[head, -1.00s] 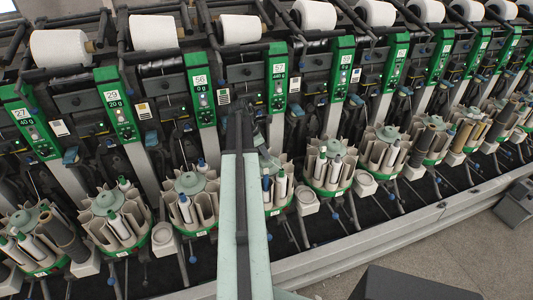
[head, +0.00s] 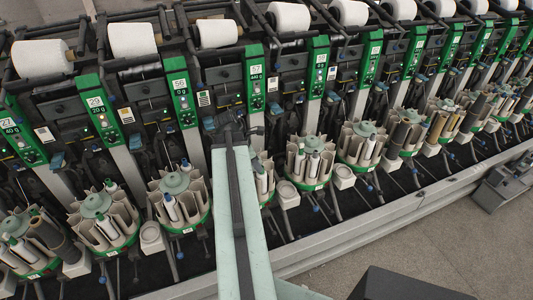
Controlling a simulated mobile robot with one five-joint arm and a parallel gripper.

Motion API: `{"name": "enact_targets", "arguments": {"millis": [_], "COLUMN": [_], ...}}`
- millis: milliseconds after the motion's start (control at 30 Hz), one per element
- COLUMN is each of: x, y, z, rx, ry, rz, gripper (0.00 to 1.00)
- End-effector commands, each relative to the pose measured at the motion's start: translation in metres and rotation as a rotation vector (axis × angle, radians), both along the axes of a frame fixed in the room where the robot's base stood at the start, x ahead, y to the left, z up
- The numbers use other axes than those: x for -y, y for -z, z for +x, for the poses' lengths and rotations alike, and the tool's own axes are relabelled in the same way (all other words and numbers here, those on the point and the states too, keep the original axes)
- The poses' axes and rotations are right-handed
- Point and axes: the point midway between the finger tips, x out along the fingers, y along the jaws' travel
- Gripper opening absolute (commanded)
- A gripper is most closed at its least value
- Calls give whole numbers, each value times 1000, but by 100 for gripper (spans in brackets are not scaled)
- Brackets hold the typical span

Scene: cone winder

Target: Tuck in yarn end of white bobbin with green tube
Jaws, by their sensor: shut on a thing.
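My arm reaches up from the bottom middle, and its dark end lies in front of the winder, just right of the unit marked 56. I cannot make out my gripper's fingers there, nor anything held in them. White bobbins with green tube tips stand in round magazines at the left: one (head: 111,186) in the magazine below unit 29, and another (head: 13,239) in the magazine at the far left. The magazine (head: 205,210) below unit 56 holds white bobbins with blue tips. No loose yarn end can be made out at this size.
The cone winder (head: 185,100) runs across the view with green unit panels and white cones (head: 217,32) on top. A long metal rail (head: 350,222) edges its front. Bare floor (head: 420,235) lies at the lower right, with a grey box (head: 505,185) by the rail.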

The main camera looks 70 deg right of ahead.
Motion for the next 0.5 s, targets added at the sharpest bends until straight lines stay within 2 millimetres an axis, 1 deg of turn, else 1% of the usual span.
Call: {"name": "enact_targets", "arguments": {"millis": [33, 167, 367, 500], "x": [-8, -14, -13, -11], "y": [-1, -2, -3, -10], "z": [-2, -4, -8, -11], "rx": [0, 0, 0, 0], "ry": [-2, -2, 5, 11], "rz": [0, 0, 0, 0], "gripper": [0, 0, 0, 0]}}
